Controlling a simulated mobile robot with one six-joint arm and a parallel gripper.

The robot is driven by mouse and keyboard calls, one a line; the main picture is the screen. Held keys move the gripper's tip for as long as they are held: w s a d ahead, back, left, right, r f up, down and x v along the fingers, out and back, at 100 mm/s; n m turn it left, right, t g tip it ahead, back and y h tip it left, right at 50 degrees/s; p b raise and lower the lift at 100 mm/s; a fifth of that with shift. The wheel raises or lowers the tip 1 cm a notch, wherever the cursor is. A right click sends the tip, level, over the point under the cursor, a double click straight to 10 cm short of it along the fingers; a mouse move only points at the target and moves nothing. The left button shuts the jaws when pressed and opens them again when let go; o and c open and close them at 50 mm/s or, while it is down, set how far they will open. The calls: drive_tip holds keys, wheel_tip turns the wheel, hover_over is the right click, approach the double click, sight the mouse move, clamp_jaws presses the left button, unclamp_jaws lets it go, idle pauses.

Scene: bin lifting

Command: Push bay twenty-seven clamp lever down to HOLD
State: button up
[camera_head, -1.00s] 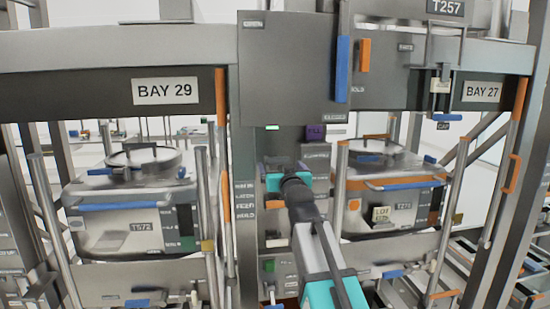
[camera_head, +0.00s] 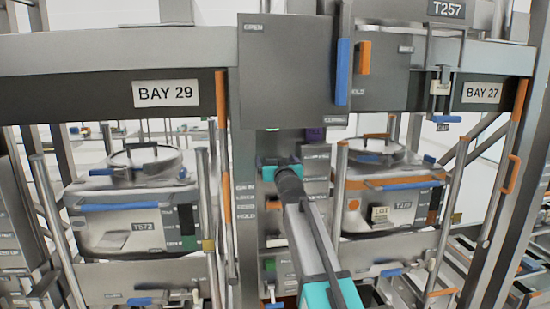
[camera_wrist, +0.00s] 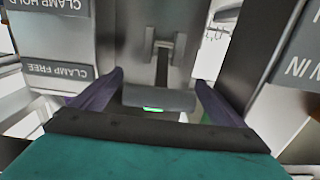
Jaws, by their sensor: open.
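In the wrist view, a grey bar (camera_wrist: 158,100) with a small green light lies between the two dark fingers of my gripper (camera_wrist: 157,82). Its far side meets a grey panel with a slot and an H-shaped bracket (camera_wrist: 163,46). This looks like the clamp lever's mount, but I cannot tell which piece is the lever. The fingers are apart, with no clear contact. Upside-down plates read CLAMP HOLD (camera_wrist: 50,5) and CLAMP FREE (camera_wrist: 58,70). In the head view, my gripper (camera_head: 268,165) is at the middle post, left of bay 27; its fingertips and the lever are hidden.
The BAY 27 sign (camera_head: 482,93) hangs at the right, above a steel vessel (camera_head: 390,210) with an orange band. The BAY 29 sign (camera_head: 166,93) and another vessel (camera_head: 135,220) are at left. A grey box (camera_head: 290,65) overhangs the post; upright rails flank both vessels.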

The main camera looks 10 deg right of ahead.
drive_tip(key=shift+w+p, duration=0.3)
drive_tip(key=shift+w, duration=1.05)
drive_tip(key=shift+c, duration=0.2)
drive_tip(key=c, duration=1.2)
drive_tip(key=shift+o, duration=0.2)
drive_tip(key=shift+a, duration=0.15)
